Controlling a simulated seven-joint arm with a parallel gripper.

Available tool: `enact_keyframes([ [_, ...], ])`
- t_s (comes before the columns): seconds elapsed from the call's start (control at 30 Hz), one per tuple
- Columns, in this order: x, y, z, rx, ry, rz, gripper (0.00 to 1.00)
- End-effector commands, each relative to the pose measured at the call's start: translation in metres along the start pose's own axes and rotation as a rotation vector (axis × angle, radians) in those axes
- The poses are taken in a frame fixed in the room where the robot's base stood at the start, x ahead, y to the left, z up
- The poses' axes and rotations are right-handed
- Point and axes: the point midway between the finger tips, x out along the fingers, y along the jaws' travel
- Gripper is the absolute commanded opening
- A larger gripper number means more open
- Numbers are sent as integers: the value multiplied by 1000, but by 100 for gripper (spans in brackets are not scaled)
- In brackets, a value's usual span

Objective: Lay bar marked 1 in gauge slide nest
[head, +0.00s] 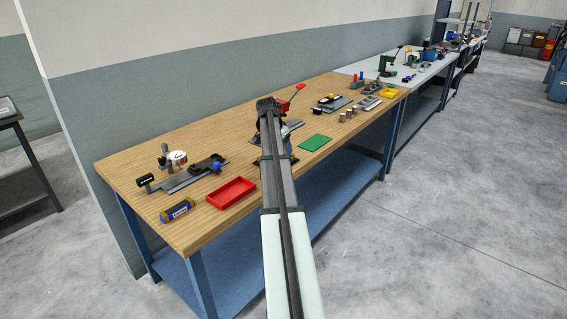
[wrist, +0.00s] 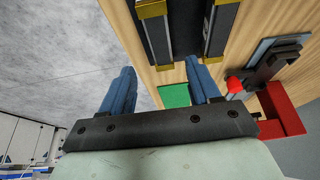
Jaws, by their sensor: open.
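My gripper (wrist: 160,68) is open in the wrist view, its two blue fingers apart with nothing held between them. In the head view my arm hides most of the gripper over the middle of the bench. A slide fixture (head: 180,179) with a black knob, a white dial and a black block with a blue knob lies at the left of the bench; it looks like the gauge slide, but I cannot make out its nest. Several small grey-brown pieces (head: 345,115) stand right of the middle. No mark 1 is readable, so I cannot tell which thing is the bar.
A green mat (head: 315,142) is right of my arm. A clamp with a red handle (head: 298,88) and a yellow tray (head: 389,91) are farther back. Dark brass-ended rails (wrist: 180,30) fill the wrist view's top.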

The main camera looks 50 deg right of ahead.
Motion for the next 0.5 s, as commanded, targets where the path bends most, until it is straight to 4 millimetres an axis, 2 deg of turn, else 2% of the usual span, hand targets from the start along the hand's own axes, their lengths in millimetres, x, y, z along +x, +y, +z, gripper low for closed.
enact_keyframes([
  [0.27,11,-1,1,0,0,0,62],
  [0.5,41,-2,4,-1,-1,0,62],
])
